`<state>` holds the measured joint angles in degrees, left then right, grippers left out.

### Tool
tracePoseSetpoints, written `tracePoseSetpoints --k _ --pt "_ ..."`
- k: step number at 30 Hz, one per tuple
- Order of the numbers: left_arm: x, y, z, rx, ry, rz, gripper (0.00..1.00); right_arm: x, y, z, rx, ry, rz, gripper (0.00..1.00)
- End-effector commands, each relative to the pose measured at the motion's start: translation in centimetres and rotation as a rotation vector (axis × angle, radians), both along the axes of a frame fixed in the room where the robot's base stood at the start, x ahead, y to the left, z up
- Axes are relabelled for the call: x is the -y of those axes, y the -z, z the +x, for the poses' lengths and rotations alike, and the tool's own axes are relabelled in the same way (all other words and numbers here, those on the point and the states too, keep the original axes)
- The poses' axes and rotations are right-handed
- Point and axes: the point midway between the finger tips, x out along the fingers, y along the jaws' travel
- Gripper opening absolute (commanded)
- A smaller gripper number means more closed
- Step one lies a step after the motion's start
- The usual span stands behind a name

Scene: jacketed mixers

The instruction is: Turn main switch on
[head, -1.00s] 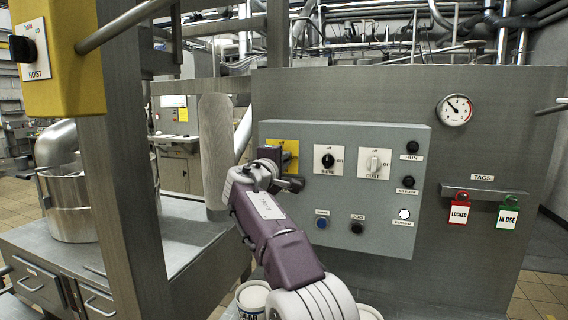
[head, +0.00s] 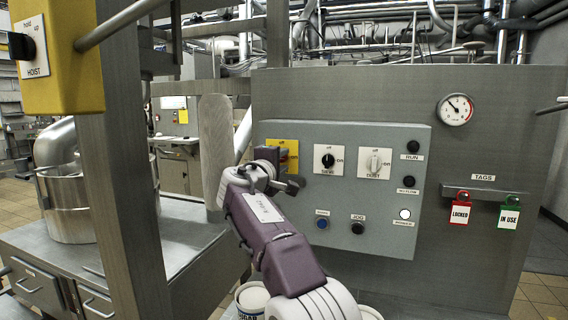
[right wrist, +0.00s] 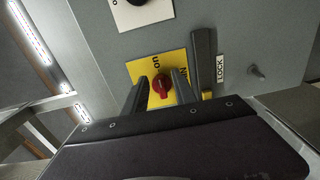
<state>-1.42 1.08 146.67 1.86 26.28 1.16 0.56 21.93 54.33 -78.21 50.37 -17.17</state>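The main switch is a red knob (right wrist: 161,86) on a yellow plate (right wrist: 143,68) marked "on", seen in the right wrist view. In the head view the yellow plate (head: 290,146) shows at the upper left of the grey control panel (head: 340,200). The knob is hidden there behind my right gripper (head: 272,158). In the right wrist view my right gripper (right wrist: 160,93) has its dark fingers apart, one on each side of the red knob. A narrow gap seems to show beside the knob; contact is unclear. My left gripper is out of view.
Black SIEVE (head: 328,160) and pale DUST (head: 374,162) switches sit right of the yellow plate. A LOCK label (right wrist: 220,75) and a dark upright bar (right wrist: 203,60) are close beside the gripper. A steel post (head: 125,190) stands left.

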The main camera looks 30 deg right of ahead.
Motion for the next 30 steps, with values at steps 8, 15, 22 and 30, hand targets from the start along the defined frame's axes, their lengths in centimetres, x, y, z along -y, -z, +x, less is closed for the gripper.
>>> tracePoseSetpoints --k 8,15,22,30 --pt "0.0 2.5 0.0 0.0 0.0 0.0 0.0 -4.6 0.3 -3.8 0.002 -0.004 0.001 0.33" --pt "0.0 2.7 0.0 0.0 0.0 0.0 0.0 -5.7 0.1 -4.9 0.0 0.001 0.0 0.33" --pt "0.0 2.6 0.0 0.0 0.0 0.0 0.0 -5.6 0.1 -4.8 0.0 0.001 0.0 0.33" --pt "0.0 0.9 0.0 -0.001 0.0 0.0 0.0 -4.8 -2.2 -5.5 0.012 0.016 0.001 0.33"
